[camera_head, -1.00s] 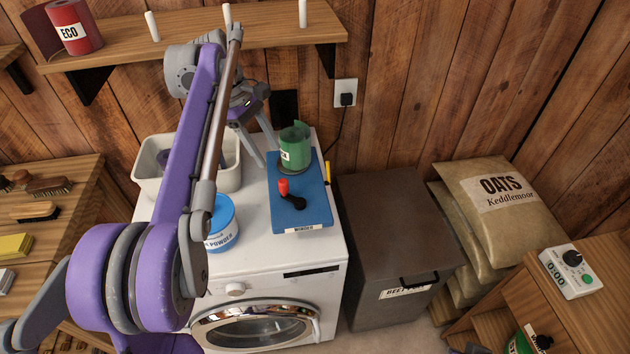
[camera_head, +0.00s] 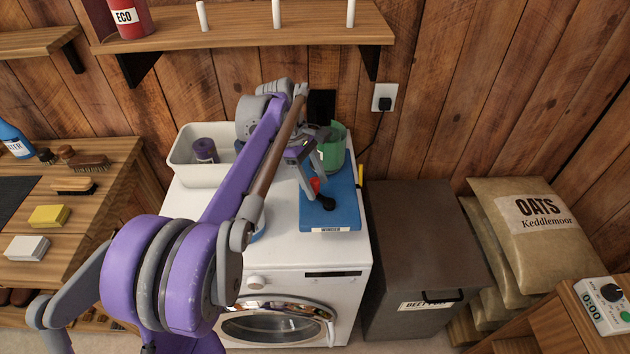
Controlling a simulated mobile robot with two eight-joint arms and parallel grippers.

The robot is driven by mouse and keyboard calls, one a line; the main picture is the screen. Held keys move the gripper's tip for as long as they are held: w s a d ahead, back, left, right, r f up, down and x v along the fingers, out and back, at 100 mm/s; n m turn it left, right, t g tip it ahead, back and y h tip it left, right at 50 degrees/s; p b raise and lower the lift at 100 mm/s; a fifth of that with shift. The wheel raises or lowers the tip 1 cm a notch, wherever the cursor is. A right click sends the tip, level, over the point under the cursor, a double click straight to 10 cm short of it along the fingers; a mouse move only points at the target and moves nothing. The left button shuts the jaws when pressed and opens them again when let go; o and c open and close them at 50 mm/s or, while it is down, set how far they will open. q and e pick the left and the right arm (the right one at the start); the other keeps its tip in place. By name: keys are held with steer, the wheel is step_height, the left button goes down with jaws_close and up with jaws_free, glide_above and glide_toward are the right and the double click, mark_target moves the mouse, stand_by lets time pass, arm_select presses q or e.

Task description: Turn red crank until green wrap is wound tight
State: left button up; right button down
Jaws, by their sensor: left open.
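The blue winder board (camera_head: 346,210) lies on top of the white washing machine (camera_head: 290,258). The roll of green wrap (camera_head: 335,150) stands at the board's back end, partly hidden by my left gripper. A loose flap of wrap appears to stand out from the roll. The red crank knob (camera_head: 315,184) and its black crank arm (camera_head: 327,202) are at the board's front left. My left gripper (camera_head: 314,182) is open, with its fingers reaching down at the red knob. I cannot tell whether they touch it. My right gripper is out of view.
A white bin (camera_head: 180,168) holding a purple roll (camera_head: 204,150) stands left of my arm. My arm almost hides the blue powder tub (camera_head: 258,235). A wooden shelf with pegs (camera_head: 240,28) overhangs behind. A brown feed bin (camera_head: 420,235) stands right of the machine.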

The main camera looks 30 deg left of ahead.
arm_select(q)
jaws_close()
